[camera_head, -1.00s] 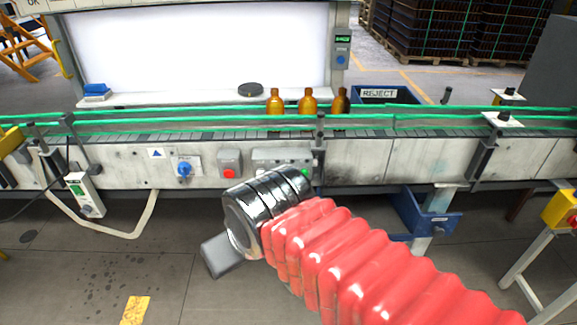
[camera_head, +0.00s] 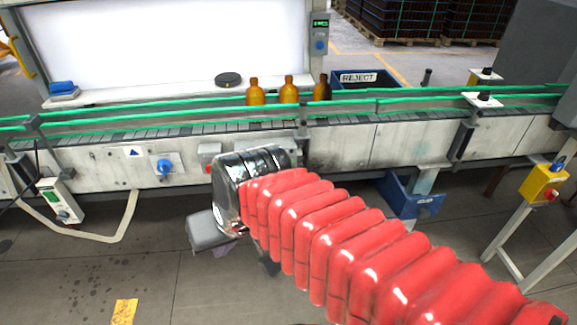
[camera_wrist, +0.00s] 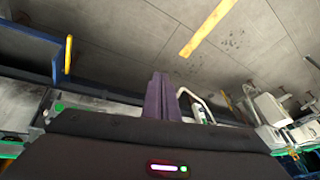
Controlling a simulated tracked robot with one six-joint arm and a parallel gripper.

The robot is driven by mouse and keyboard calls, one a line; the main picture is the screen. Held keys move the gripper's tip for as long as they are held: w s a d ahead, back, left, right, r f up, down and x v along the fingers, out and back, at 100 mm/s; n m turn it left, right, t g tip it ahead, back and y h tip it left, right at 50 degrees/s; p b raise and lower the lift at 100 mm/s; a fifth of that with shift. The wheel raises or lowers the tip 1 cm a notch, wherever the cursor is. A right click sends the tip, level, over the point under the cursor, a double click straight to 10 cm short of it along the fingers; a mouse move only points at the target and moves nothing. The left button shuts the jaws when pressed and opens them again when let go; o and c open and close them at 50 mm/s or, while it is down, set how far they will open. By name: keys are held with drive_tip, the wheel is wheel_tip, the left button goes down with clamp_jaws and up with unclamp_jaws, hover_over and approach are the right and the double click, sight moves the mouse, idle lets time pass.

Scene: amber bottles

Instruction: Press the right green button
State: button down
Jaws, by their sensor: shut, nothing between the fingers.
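In the head view, a grey control box (camera_head: 284,141) on the front of the conveyor shows only in part, behind my silver wrist. No green button can be made out on it now. A red button (camera_head: 209,167) on a grey box and a blue rotary switch (camera_head: 165,167) are left of my wrist.
The conveyor's front panel (camera_head: 345,147) runs across the view. Amber bottles (camera_head: 289,90) stand on the belt. A blue bin (camera_head: 412,196) hangs below at right, and a yellow button box (camera_head: 544,184) stands far right. The floor (camera_head: 160,270) at front left is clear.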

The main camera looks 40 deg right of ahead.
drive_tip(key=w+d+f+m+t+y, duration=0.2)
drive_tip(key=w+d+f+m+y, duration=0.5)
drive_tip(key=m, duration=1.2)
drive_tip(key=w+d+f+m+t+h, duration=0.1)
drive_tip(key=d+f+m+t+h, duration=0.1)
drive_tip(key=d+m, duration=0.6)
drive_tip(key=w+d+f+m+t+h, duration=0.2)
drive_tip(key=d+f+m+h, duration=0.3)
drive_tip(key=d, duration=0.9)
drive_tip(key=m+t, duration=0.1)
drive_tip(key=m, duration=0.2)
drive_tip(key=shift+w+d, duration=0.15)
drive_tip(key=shift+d, duration=0.05)
drive_tip(key=w+d, duration=0.5)
drive_tip(key=w, duration=0.2)
drive_tip(key=shift+w, duration=0.2)
